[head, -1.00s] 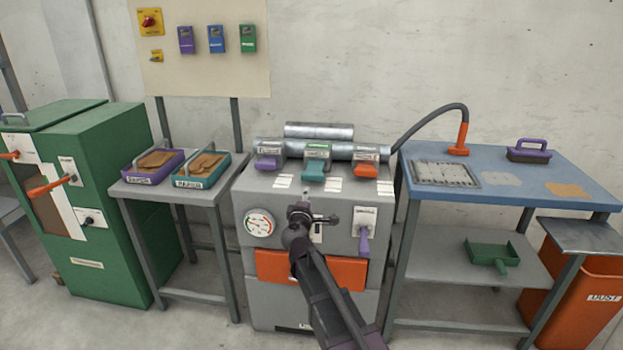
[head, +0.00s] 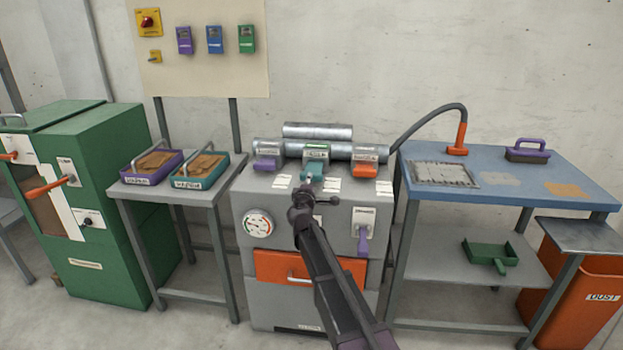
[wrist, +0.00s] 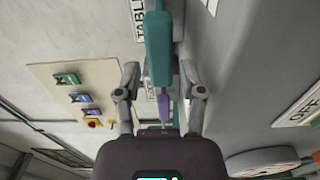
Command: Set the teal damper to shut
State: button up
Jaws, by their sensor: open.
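The teal damper handle (head: 313,168) is the middle one of three on top of the grey machine, with a purple one (head: 268,163) to its left and an orange one (head: 365,168) to its right. My gripper (head: 307,188) is just in front of the teal handle and hides part of it in the head view. In the wrist view the teal handle (wrist: 158,50) runs between the two spread fingers of my open gripper (wrist: 160,75), with a gap on each side. I cannot tell the damper's setting.
Pale labels lie on the machine top by the handles. A gauge (head: 258,226), a purple lever (head: 363,238) and an orange drawer (head: 280,267) are on its front. A side table (head: 215,188) with two trays stands left, a blue-topped bench (head: 520,180) right.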

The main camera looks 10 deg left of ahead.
jog(key=shift+w+d, duration=0.1)
jog(key=shift+w, duration=1.85)
jog(key=shift+c, duration=0.2)
grip_shut()
